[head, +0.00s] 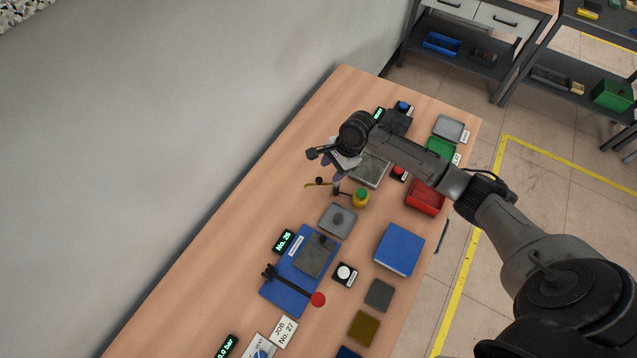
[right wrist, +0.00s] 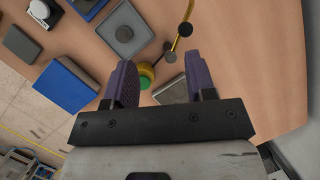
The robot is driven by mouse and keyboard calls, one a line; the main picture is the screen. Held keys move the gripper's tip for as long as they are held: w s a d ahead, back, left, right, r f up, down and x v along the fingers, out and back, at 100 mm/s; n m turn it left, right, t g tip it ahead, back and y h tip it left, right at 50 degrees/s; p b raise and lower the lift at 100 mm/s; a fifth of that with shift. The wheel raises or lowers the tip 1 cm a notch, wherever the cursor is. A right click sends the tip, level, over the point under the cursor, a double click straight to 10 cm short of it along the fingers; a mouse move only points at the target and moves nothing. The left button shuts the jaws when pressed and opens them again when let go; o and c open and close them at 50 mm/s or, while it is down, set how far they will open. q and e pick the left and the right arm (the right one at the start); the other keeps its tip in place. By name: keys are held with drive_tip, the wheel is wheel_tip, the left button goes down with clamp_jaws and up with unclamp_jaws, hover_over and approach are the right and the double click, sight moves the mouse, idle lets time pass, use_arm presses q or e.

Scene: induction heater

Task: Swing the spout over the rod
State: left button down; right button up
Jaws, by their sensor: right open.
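The spout is a thin brass tube (head: 313,185) with a black ball knob (head: 318,181), by a dark upright post. In the right wrist view the spout (right wrist: 187,12) runs to the top edge, its knob (right wrist: 185,30) below. A grey square plate (head: 329,228) carries a round grey stub (head: 338,218), perhaps the rod seen from above. It also shows in the right wrist view (right wrist: 124,34). My right gripper (head: 338,172) hangs above the spout area, open and empty, its purple fingers (right wrist: 160,72) either side of a yellow-green cylinder farther below. My left gripper is out of view.
The yellow-green cylinder (head: 360,199) stands beside the post. A blue block (head: 399,249), a red bin (head: 426,197) and a blue panel with a red-knobbed lever (head: 318,299) lie nearby.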

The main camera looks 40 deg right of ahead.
sight(319, 179)
drive_tip(key=w+d+m+b, duration=0.1)
drive_tip(key=w+d+m, duration=0.2)
drive_tip(key=d+m, duration=0.1)
drive_tip(key=shift+y, duration=0.3)
drive_tip(key=b+x, duration=0.1)
drive_tip(key=x, duration=0.9)
drive_tip(key=shift+w+f, duration=0.15)
drive_tip(key=shift+w+a+f, duration=0.1)
drive_tip(key=shift+a+f, duration=0.2)
drive_tip(key=shift+f, duration=0.35)
use_arm(q)
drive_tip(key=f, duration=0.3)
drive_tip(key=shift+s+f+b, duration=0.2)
drive_tip(key=shift+b, duration=0.1)
use_arm(e)
drive_tip(key=shift+a+f, duration=0.1)
drive_tip(key=shift+f, duration=0.2)
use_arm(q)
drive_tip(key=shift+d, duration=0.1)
use_arm(e)
drive_tip(key=shift+c, duration=0.3)
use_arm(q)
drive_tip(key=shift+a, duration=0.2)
use_arm(e)
clamp_jaws()
